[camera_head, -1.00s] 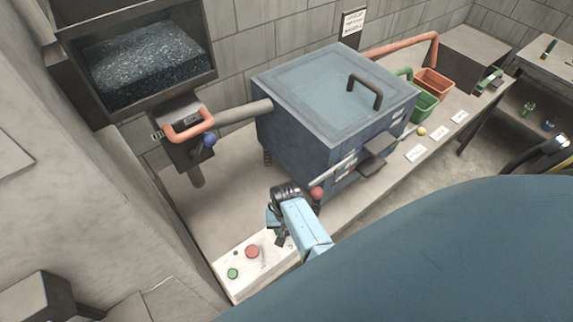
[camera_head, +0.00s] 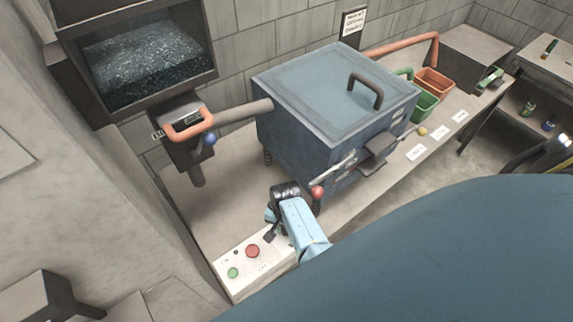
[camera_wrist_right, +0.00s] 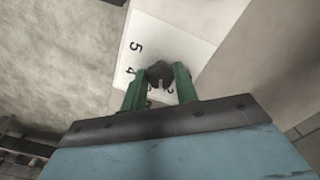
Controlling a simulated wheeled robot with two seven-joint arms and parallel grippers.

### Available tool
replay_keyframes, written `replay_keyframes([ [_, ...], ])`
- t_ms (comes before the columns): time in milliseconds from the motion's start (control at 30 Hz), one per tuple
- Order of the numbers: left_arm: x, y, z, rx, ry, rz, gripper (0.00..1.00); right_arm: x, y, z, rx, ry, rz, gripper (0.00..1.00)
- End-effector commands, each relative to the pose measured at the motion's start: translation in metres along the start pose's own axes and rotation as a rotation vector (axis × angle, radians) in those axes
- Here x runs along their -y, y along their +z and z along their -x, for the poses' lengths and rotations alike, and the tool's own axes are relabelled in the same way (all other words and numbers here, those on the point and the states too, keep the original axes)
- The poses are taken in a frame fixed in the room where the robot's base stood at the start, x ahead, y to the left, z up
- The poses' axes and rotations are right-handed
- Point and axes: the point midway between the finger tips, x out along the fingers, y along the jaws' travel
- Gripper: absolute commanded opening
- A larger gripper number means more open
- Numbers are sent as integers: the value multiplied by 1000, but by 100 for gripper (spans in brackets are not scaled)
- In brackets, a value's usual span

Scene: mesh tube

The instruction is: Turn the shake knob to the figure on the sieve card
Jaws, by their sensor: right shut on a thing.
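The shake knob (camera_wrist_right: 160,72) is a dark knob on a white panel (camera_wrist_right: 192,38) in the right wrist view. The figures 5 and 4 are readable on the panel; lower figures are partly hidden by the fingers. A small light mark shows on the knob's lower side, but I cannot tell which figure it meets. My right gripper (camera_wrist_right: 160,88) is shut on the knob, with a green finger on either side. In the head view the right gripper (camera_head: 270,237) is at the white panel's upper right end. A printed wall card (camera_head: 353,22) is too small to read. My left gripper is not in view.
A red button (camera_head: 252,251) and a green button (camera_head: 232,273) sit left of the gripper. The blue sieve box (camera_head: 300,150) stands close behind, with a red ball-ended lever (camera_head: 317,193) beside my wrist. Green (camera_head: 424,105) and orange (camera_head: 434,82) bins stand farther right.

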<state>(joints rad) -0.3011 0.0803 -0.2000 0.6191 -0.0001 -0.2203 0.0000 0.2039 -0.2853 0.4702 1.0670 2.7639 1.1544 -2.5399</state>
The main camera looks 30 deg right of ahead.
Motion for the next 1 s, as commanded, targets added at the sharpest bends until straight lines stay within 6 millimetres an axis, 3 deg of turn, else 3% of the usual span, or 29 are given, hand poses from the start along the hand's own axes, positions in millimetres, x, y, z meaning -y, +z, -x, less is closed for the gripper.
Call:
replay_keyframes([
  [600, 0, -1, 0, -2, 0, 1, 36, 3, -2, 1, -2, -1, -542, 7],
  [1000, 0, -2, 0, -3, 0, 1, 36, 3, -2, 1, -2, -1, -712, 7],
])
